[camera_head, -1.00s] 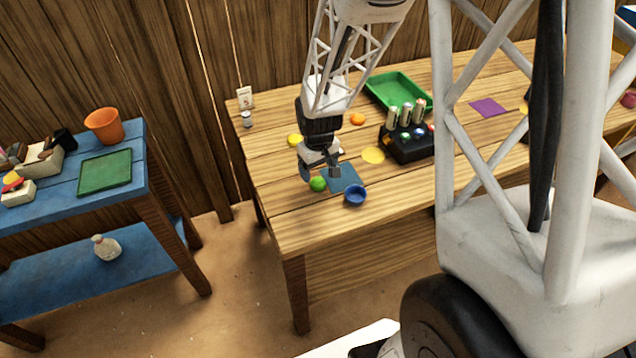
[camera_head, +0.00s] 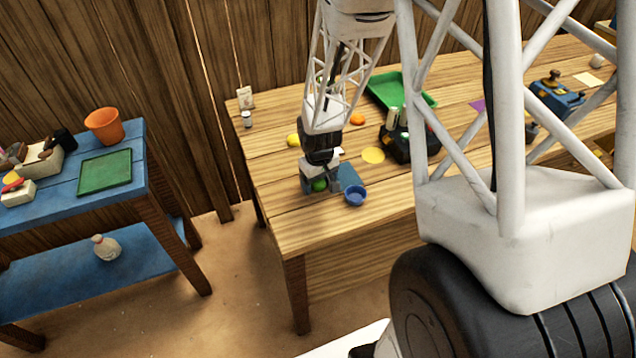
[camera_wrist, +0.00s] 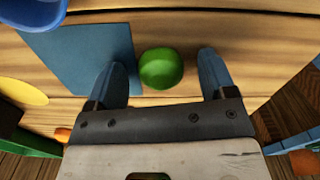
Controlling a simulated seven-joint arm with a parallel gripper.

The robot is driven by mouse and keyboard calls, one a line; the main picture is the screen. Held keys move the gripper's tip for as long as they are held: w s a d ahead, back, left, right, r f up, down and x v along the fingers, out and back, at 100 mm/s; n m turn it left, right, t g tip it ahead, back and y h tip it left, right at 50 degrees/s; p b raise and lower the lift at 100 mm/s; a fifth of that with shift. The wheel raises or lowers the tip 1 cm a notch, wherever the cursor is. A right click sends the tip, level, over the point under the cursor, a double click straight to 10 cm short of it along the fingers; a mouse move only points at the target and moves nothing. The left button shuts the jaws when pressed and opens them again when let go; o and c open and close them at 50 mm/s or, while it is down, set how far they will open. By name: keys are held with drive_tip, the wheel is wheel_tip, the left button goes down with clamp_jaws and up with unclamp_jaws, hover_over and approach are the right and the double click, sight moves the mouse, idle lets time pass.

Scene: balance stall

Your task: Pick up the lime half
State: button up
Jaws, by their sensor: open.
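The lime half (camera_head: 320,185) is a small round green thing on the wooden table (camera_head: 275,205), near its front left part. In the wrist view the lime half (camera_wrist: 161,68) lies between the two fingers, with a gap on each side, nearer the left finger. My gripper (camera_head: 321,187) is open and low over the table, with its fingers on either side of the lime half. In the wrist view my gripper (camera_wrist: 163,82) holds nothing. The underside of the lime half is hidden.
A blue square mat (camera_wrist: 85,60) lies beside the left finger. A blue bowl (camera_head: 355,197) stands close to the right. A yellow disc (camera_head: 373,155), a black holder (camera_head: 408,150) and a green tray (camera_head: 385,88) are farther back.

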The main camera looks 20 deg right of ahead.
idle(0.3)
drive_tip(key=c, duration=1)
drive_tip(key=shift+r, duration=0.1)
drive_tip(key=shift+r, duration=1.65)
drive_tip(key=s, duration=0.5)
drive_tip(key=s+a+r, duration=0.1)
drive_tip(key=s, duration=0.4)
drive_tip(key=s+a, duration=0.1)
drive_tip(key=s, duration=0.5)
drive_tip(key=shift+r, duration=0.25)
